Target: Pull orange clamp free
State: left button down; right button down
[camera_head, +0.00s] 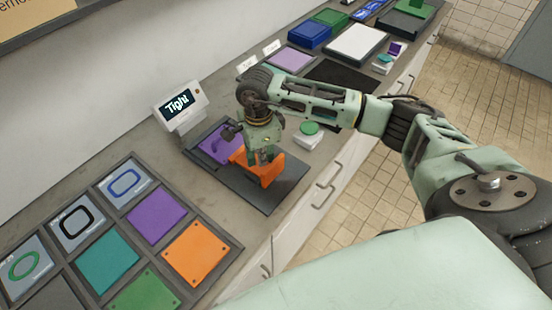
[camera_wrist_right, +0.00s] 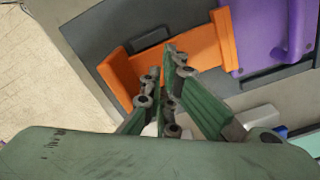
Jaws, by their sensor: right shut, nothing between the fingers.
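The orange clamp (camera_head: 267,168) stands on a dark tray (camera_head: 252,192) on the counter, beside a purple part (camera_head: 215,146). In the right wrist view the orange clamp (camera_wrist_right: 178,62) lies just beyond my fingertips, with the purple part (camera_wrist_right: 268,35) touching or very near its right end. My right gripper (camera_head: 262,160) is directly above the orange clamp, pointing down. It also shows in the wrist view (camera_wrist_right: 172,62), with its fingers shut and nothing between them. Whether the fingertips touch the clamp I cannot tell. My left gripper is not in view.
A rack (camera_head: 112,215) with coloured plates is at the lower left. A green round button (camera_head: 309,128) on a white base is close to my right arm. Blue and green boxes stand farther along the counter.

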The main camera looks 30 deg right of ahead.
jog(key=shift+f, duration=0.1)
dwell(0.6)
jog(key=shift+f+b, duration=0.85)
jog(key=shift+b, duration=0.15)
jog(key=shift+r, duration=0.1)
jog(key=shift+r, duration=0.15)
jog(key=shift+s+d, duration=0.35)
jog(key=shift+s, duration=0.6)
jog(key=shift+s+d, duration=0.3)
jog(key=shift+s, duration=0.65)
jog(key=shift+s+d, duration=0.35)
jog(key=shift+s, duration=0.6)
notch_tip(320, 180, up, 9)
jog(key=w+p, duration=0.1)
jog(key=p, duration=0.3)
jog(key=shift+a, duration=0.25)
